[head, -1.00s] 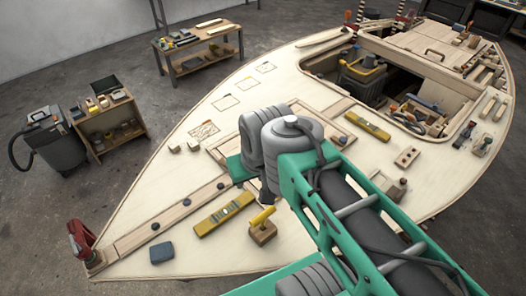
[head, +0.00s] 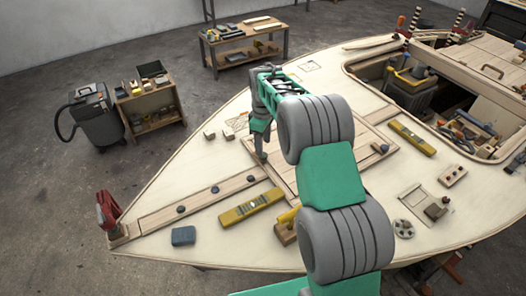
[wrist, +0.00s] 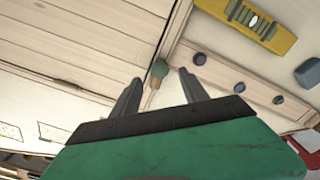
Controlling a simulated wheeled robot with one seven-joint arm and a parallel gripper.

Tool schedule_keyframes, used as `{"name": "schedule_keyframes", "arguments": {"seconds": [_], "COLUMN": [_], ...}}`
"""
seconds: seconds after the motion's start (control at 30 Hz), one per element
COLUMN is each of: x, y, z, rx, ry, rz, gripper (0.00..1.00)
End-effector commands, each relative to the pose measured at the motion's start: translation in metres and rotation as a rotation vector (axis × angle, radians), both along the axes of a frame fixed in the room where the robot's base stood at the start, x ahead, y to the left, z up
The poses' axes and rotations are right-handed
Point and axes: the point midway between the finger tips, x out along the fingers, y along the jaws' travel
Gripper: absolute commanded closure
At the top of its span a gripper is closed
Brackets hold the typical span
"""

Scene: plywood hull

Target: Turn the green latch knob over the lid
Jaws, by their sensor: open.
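The green latch knob (wrist: 159,69) shows in the wrist view on a short wooden piece, by the edge of the planked lid (wrist: 85,45). My gripper (wrist: 159,77) is open, with one finger on each side of the knob in the picture. I cannot tell whether the fingers touch it or how high they are above it. In the head view my gripper (head: 262,155) points down at the near left corner of the lid (head: 285,178). The knob cannot be made out there, and my arm hides part of the lid.
A yellow level (head: 252,206) lies beside the plank strip (head: 200,203) with dark round knobs. A blue-grey block (head: 183,236) and a red clamp (head: 108,210) are toward the bow. A yellow-handled wooden tool (head: 286,228) stands beside my arm. Another level (head: 412,138) lies beyond the lid.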

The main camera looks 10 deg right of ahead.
Motion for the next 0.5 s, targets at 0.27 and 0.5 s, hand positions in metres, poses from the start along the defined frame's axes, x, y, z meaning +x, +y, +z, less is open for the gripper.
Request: {"name": "schedule_keyframes", "arguments": {"seconds": [0.27,0.5], "x": [0.0,0.0], "y": [0.0,0.0], "z": [-0.042,-0.046], "rx": [0.0,0.0], "ry": [0.0,-0.002], "rz": [-0.002,-0.002], "gripper": [0.48,0.48]}}
